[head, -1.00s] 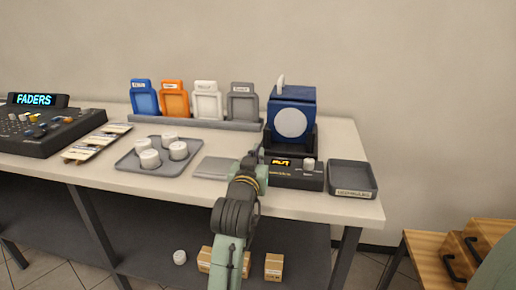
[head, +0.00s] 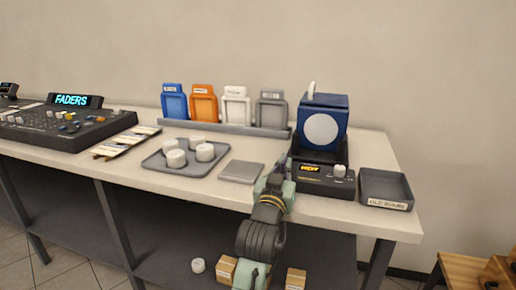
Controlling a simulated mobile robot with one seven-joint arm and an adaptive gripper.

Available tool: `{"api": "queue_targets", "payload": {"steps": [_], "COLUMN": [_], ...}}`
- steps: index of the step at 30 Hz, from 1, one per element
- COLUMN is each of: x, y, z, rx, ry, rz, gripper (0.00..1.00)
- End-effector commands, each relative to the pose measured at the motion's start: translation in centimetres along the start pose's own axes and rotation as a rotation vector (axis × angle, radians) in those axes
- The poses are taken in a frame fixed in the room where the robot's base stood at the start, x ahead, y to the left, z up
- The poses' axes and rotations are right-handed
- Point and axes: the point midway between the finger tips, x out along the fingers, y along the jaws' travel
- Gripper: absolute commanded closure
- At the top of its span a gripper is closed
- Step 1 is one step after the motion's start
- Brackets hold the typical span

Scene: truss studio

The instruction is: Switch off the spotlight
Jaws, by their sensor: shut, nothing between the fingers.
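The spotlight (head: 322,129) is a blue box with a round white front and a small white piece on top. It sits in a dark cradle at the right of the table. Below its front is a black control base (head: 318,181) with a lit amber display (head: 318,169), too small to read surely, and a white knob (head: 340,171) at its right. My gripper (head: 281,166) is shut and empty, just left of the control base. Its fingertips are small and partly hidden by my arm; I cannot tell whether they touch the base.
An open grey tray (head: 386,201) stands right of the base. A flat grey plate (head: 242,171) and a tray (head: 196,172) with white cylinders lie left of my gripper. Coloured frames (head: 204,104) stand behind. A fader console (head: 68,123) is far left.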

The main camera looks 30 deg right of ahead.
Motion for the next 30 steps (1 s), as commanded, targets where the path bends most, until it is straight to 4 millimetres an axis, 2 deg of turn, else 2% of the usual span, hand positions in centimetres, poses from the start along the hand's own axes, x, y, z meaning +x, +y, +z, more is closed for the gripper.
{"api": "queue_targets", "payload": {"steps": [8, 18, 22, 30], "x": [0.3, 1.4, 2.7, -2.8], "y": [0.1, 0.1, 0.1, 0.0], "z": [-1.1, -2.7, -4.8, -5.8], "rx": [0.003, 0.006, 0.006, 0.002], "ry": [-0.014, -0.156, -0.153, -0.156], "rz": [0.001, 0.002, 0.002, -0.001], "gripper": [1.0, 1.0, 1.0, 1.0]}}
